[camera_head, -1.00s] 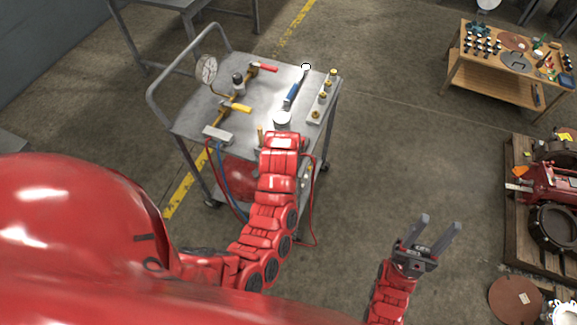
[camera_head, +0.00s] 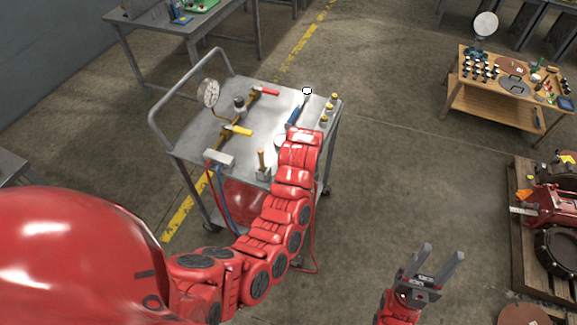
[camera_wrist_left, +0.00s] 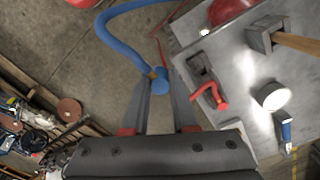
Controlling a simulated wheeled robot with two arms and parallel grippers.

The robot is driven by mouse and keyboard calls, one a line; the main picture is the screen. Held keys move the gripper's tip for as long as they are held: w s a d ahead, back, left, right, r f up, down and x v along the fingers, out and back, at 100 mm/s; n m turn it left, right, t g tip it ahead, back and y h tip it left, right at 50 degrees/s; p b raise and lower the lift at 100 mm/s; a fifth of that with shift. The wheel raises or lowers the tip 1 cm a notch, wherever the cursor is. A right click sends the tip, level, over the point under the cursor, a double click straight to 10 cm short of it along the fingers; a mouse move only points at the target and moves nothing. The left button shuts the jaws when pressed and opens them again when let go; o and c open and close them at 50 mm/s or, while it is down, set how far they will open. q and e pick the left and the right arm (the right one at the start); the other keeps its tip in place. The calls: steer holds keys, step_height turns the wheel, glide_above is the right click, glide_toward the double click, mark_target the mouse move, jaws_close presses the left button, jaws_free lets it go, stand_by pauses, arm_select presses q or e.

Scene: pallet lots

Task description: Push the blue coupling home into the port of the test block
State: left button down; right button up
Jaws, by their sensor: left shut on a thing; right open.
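In the left wrist view the blue coupling (camera_wrist_left: 160,86), with a brass-coloured part at its end of the blue hose, sits between the fingertips of my left gripper (camera_wrist_left: 160,76), which is shut on it. A grey block (camera_wrist_left: 199,66) with a dark opening, seemingly the test block, lies just right of the fingers. A red fitting (camera_wrist_left: 213,96) is beside it. The coupling is apart from the block. In the head view my left arm hides its gripper, coupling and block. My right gripper (camera_head: 434,268) is open and empty, out over the floor right of the cart.
The cart top (camera_head: 205,130) carries a gauge (camera_head: 209,93), red and yellow handled valves, a wooden-handled mallet (camera_head: 262,170) and a blue-handled tool (camera_head: 293,115). A red hose (camera_head: 316,235) hangs at the cart's right side. A wooden table (camera_head: 505,100) stands far right.

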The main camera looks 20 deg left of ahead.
arm_select(q)
steer(key=w+d+r+n+b, duration=0.1)
steer(key=w+d+r+b, duration=0.15)
steer(key=w+r, duration=0.4)
steer(key=w+a+r+n+b, duration=0.3)
steer(key=a+r+n+b, duration=0.2)
steer(key=r+b, duration=0.3)
steer(key=shift+r, duration=0.35)
